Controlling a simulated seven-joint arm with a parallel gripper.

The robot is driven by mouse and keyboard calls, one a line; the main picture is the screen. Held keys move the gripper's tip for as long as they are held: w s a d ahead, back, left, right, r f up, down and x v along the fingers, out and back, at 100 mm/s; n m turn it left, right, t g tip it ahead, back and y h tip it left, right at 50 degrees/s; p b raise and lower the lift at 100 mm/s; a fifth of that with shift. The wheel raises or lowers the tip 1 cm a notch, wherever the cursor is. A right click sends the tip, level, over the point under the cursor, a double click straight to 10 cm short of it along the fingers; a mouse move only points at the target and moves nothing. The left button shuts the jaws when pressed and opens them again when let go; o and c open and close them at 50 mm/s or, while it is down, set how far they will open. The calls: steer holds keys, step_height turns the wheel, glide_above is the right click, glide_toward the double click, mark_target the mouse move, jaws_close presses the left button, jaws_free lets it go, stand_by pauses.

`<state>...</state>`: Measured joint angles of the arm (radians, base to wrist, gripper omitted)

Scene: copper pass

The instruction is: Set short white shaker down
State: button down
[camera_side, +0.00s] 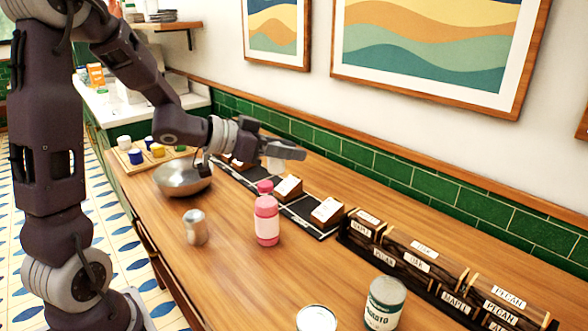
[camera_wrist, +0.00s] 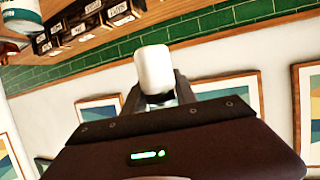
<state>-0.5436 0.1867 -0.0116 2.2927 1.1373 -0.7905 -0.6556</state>
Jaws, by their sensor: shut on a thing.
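The short white shaker (camera_wrist: 154,70) shows large in the wrist view, between the fingers of my gripper (camera_wrist: 157,97). My gripper is shut on it. In the side view my gripper (camera_side: 272,150) is above the counter, over the row of dark mats near the tiled wall. The shaker is small and pale there, mostly hidden by the fingers, and appears to be above the counter surface.
A steel bowl (camera_side: 182,180), a silver shaker (camera_side: 196,228) and a pink bottle (camera_side: 266,220) stand nearby. Labelled blocks (camera_side: 327,211) sit on dark mats. A rack of labelled wood blocks (camera_side: 420,262) and a can (camera_side: 384,303) are at right. Bare counter lies in front.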

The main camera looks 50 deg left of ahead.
steer(key=a+f+n+y, duration=0.1)
steer(key=a+n+y, duration=0.25)
steer(key=a, duration=2.15)
steer(key=shift+y, duration=0.35)
steer(key=shift+w+d+f, duration=0.1)
steer(key=shift+w+f, duration=0.05)
steer(key=shift+f, duration=3.4)
steer(key=shift+w+d+f, duration=0.1)
steer(key=shift+w+f, duration=0.05)
steer(key=shift+f, duration=3.35)
steer(key=shift+w+d+f, duration=0.1)
steer(key=shift+w+f, duration=0.05)
steer(key=shift+f, duration=3.4)
steer(key=shift+f, duration=0.55)
steer(key=c, duration=0.9)
jaws_free()
